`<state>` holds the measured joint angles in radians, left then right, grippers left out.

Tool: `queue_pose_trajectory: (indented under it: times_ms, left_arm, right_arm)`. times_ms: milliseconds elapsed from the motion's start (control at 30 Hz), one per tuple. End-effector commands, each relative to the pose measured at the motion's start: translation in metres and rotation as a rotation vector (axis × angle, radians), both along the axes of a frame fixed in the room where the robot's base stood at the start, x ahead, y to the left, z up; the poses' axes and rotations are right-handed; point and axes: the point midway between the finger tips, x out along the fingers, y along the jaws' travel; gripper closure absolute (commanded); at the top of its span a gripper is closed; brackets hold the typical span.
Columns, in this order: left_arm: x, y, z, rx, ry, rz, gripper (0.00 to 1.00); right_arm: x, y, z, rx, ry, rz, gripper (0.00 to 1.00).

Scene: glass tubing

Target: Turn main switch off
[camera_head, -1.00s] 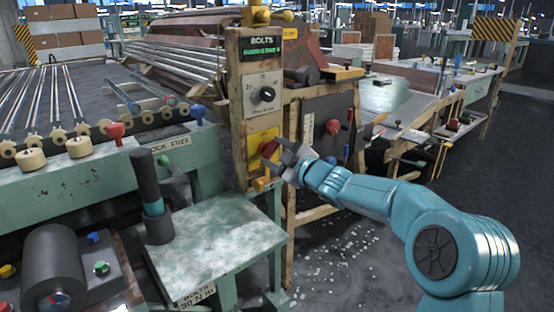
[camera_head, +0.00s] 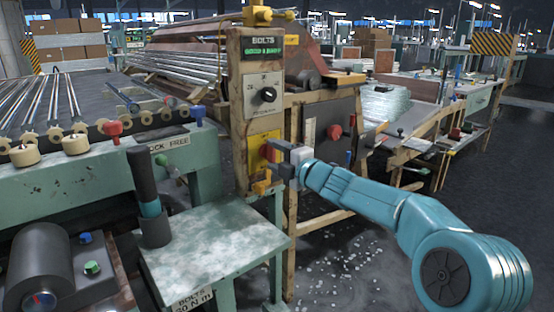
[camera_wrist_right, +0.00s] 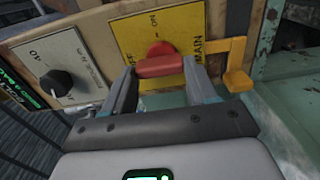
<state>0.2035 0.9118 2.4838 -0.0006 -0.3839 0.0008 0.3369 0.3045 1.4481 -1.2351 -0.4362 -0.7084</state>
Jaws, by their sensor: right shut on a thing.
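The main switch (camera_head: 267,152) is a red knob with a bar handle on a yellow plate (camera_wrist_right: 127,32), low on the wooden post panel. In the right wrist view the red handle (camera_wrist_right: 160,68) lies crosswise between my two finger tips, and the plate's lettering shows partly. My right gripper (camera_head: 276,157) reaches it from the right and is shut on the handle. In the head view its fingers hide part of the knob. My left gripper is not in view.
A yellow bracket (camera_wrist_right: 237,70) juts out beside the plate, close to my right finger. A black dial (camera_head: 264,95) sits above the switch, under a green-lit BOLTS display (camera_head: 263,49). A small green table (camera_head: 215,240) stands below at the left.

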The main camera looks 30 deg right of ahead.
Motion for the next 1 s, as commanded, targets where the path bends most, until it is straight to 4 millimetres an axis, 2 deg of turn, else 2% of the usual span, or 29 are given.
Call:
queue_pose_trajectory:
  times_ms: [600,633,700,1000]
  left_arm:
    - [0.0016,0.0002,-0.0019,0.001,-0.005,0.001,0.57]
    - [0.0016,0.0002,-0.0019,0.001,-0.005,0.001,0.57]
    - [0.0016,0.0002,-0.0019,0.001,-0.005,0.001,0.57]
    - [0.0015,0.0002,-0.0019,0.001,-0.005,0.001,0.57]
  right_arm:
    - [-0.0001,0.0,0.0009,-0.039,-0.004,0.0,0.73]
    - [-0.0001,-0.0001,0.0009,-0.039,-0.004,0.0,0.33]
    - [-0.0001,0.0,0.0008,-0.038,-0.004,0.0,0.17]
    - [0.0,0.0,0.0002,-0.036,-0.004,0.0,0.17]
